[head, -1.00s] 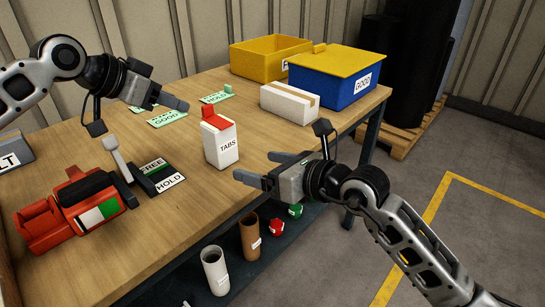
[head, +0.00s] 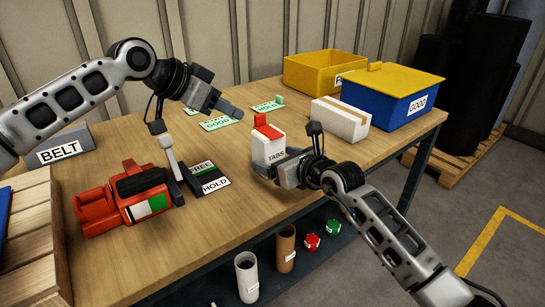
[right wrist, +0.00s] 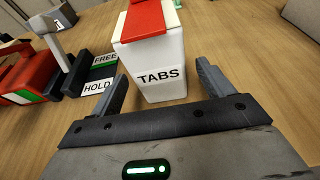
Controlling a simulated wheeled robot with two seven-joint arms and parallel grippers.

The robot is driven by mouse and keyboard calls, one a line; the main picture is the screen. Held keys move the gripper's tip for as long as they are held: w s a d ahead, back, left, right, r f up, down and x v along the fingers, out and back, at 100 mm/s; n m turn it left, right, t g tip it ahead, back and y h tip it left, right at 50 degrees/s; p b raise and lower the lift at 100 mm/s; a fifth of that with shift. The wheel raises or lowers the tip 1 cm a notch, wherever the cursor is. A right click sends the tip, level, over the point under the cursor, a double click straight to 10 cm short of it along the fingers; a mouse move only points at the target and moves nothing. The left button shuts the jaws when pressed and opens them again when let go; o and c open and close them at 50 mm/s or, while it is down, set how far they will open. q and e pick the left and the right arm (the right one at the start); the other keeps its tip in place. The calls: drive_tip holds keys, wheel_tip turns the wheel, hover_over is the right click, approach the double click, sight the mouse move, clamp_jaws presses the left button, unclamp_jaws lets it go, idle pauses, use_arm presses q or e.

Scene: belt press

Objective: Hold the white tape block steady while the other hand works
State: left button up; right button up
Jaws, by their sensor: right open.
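A white block with a tan tape-like stripe (head: 341,119) lies on the table in front of the blue bin, apart from both grippers. A white TABS box (head: 268,143) with a red top stands upright nearer the front edge. My right gripper (head: 277,161) is open at the TABS box. In the right wrist view, the lower part of the TABS box (right wrist: 158,85) sits between its two spread fingers, with gaps showing. My left gripper (head: 226,106) hangs above the table left of the TABS box, near the green cards; its jaw opening is unclear.
The red machine (head: 125,200) with a grey lever and a FREE/HOLD plate (head: 210,180) is at the left. A BELT box (head: 66,146) is behind it. The blue GOOD bin (head: 405,100) and yellow bin (head: 325,72) stand at the back right. Tubes sit on the lower shelf.

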drive_tip(key=shift+x, duration=1.15)
drive_tip(key=c, duration=1.2)
